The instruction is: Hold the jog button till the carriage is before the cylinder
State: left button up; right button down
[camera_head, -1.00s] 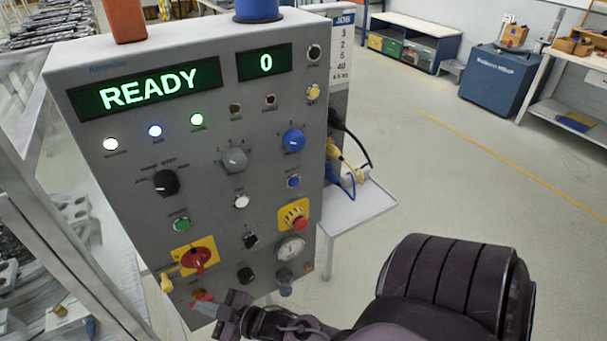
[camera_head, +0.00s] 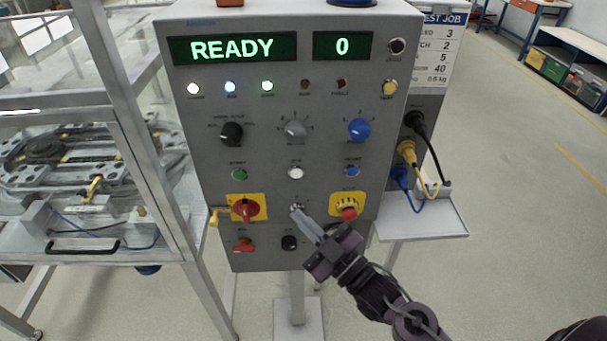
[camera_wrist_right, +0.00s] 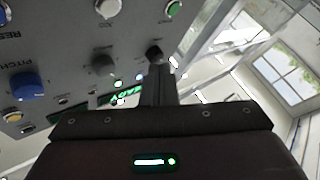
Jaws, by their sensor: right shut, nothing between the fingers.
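The white button (camera_head: 296,173), whose small label seems to read JOG, sits mid-panel between a green and a blue button. It also shows in the right wrist view (camera_wrist_right: 107,8). My right gripper (camera_head: 299,215) is shut and empty, its fingertips below the white button, over a small switch in the head view. I cannot tell if they touch the panel. Its fingers also show in the wrist view (camera_wrist_right: 158,80). The ring track (camera_head: 40,170) lies behind the clear guard at left. Carriage and cylinder cannot be told apart surely. My left gripper is out of view.
The grey control panel (camera_head: 210,110) reads READY and 0. A red rotary switch (camera_head: 246,208) and a red stop button (camera_head: 348,205) flank the fingertips. Cables (camera_head: 425,165) and a small shelf (camera_head: 425,218) are at right. Open floor lies beyond.

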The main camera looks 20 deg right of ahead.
jog(key=b, duration=0.3)
send_near(296, 173)
jog(key=shift+w+a+r, duration=0.3)
jog(key=shift+w+a, duration=0.4)
jog(key=shift+a, duration=0.05)
jog(key=shift+w+a+r, duration=0.35)
jog(key=shift+w+a, duration=0.35)
jog(key=shift+a, duration=0.05)
jog(key=shift+w+a+r, duration=0.3)
jog(key=shift+w+a, duration=0.4)
jog(key=shift+a, duration=0.05)
jog(key=shift+w, duration=0.1)
jog(key=shift+w+d, duration=0.1)
jog(key=shift+w, duration=0.2)
